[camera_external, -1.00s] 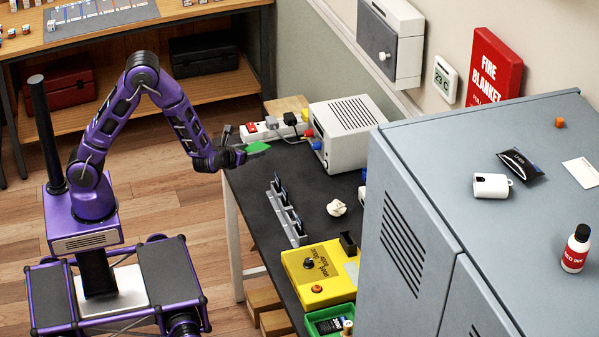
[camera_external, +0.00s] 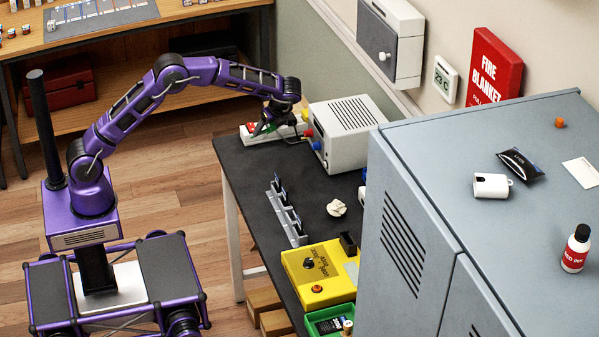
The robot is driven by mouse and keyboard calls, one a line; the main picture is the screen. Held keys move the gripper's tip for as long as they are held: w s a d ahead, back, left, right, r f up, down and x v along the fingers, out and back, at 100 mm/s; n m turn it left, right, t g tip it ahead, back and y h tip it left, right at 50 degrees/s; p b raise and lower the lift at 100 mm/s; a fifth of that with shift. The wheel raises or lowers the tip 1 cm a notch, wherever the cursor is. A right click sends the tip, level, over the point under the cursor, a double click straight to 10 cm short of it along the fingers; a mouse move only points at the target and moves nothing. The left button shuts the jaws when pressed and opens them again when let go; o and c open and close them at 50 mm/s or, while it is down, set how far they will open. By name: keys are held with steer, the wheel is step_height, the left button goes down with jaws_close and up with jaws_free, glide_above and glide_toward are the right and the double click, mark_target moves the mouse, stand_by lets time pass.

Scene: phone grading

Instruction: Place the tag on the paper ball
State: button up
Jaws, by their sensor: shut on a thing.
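The paper ball (camera_external: 337,208) is a small, crumpled white lump on the dark tabletop, to the right of the grey slotted rack. My gripper (camera_external: 262,128) points down at the far end of the table, in front of the white power strip. It is well away from the ball, up and to the left of it in the picture. It is shut on the tag, a flat green piece in the earlier frame. The tag is now mostly hidden by the dark fingers and too small to make out clearly.
The power strip (camera_external: 250,133) with plugs and cables and a grey-white box (camera_external: 343,133) stand close to my gripper. The slotted rack (camera_external: 287,215), a yellow device (camera_external: 318,272) and a green tray (camera_external: 328,321) lie nearer. A tall grey cabinet (camera_external: 400,240) borders the table's right.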

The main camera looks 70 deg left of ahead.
steer(key=w+d+r+n+t+h+p, duration=0.1)
steer(key=w+d+r+n+h, duration=0.2)
steer(key=d, duration=0.5)
steer(key=w+d+n+t+h, duration=0.2)
steer(key=w+d+n, duration=0.25)
steer(key=d, duration=0.45)
steer(key=w+d+r+n+t+h+p, duration=0.1)
steer(key=w+d+r+n+h, duration=0.15)
steer(key=w+d, duration=0.4)
steer(key=b, duration=0.1)
glide_above(335, 202)
steer(key=shift+y, duration=0.25)
steer(key=shift+f, duration=5)
steer(key=shift+a+f, duration=0.1)
steer(key=shift+f, duration=0.05)
steer(key=o, duration=1.3)
